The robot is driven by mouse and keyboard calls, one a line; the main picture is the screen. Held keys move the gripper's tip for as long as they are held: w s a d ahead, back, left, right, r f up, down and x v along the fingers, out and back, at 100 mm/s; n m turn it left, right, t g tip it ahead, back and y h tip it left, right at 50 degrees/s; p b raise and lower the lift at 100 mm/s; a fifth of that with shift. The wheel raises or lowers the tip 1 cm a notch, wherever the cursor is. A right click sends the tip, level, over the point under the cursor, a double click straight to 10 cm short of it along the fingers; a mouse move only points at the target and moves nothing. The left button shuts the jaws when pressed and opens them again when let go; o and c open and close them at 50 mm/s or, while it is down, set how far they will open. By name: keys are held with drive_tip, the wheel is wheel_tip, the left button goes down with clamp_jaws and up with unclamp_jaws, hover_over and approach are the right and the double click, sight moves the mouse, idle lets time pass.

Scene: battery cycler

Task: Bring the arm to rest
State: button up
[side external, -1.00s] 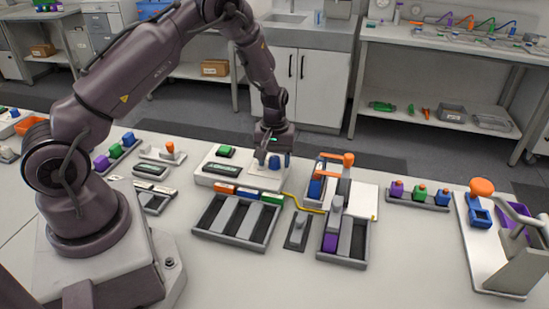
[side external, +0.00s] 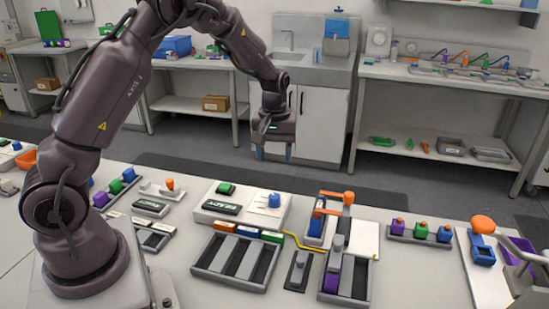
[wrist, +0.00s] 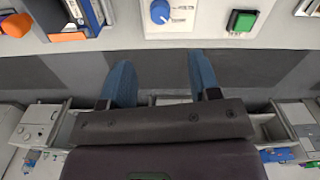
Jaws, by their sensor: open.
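My gripper (side external: 274,153) hangs in the air above and behind the back edge of the white worktable, with nothing between its fingers. In the wrist view my gripper (wrist: 162,85) shows two blue fingertips held well apart. The cycler box (side external: 211,216) stands on the table below it, with a blue knob (side external: 274,200), a green button (side external: 226,188) and a dark display reading READY (side external: 222,208). The knob (wrist: 160,11) and the green button (wrist: 242,20) also show in the wrist view, clear of the fingers.
A tray with grey slots (side external: 235,262) stands in front of the cycler. A holder with an orange clamp (side external: 348,197) is to its right, and a yellow cable (side external: 300,243) runs between. A rack of coloured blocks (side external: 420,237) is farther right. The air around my gripper is clear.

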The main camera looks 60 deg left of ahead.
drive_tip(key=s+d+r+m+t, duration=0.2)
drive_tip(key=s+d+r+m, duration=0.3)
drive_tip(key=s+d+r, duration=0.2)
drive_tip(key=s+d+r+m+t, duration=0.3)
drive_tip(key=s+d+r+m, duration=0.2)
drive_tip(key=s+r, duration=0.5)
drive_tip(key=s+d, duration=0.2)
drive_tip(key=s, duration=0.2)
drive_tip(key=shift+s+r+m+t, duration=0.2)
drive_tip(key=shift+r+m+t, duration=0.1)
drive_tip(key=shift+r+m, duration=0.1)
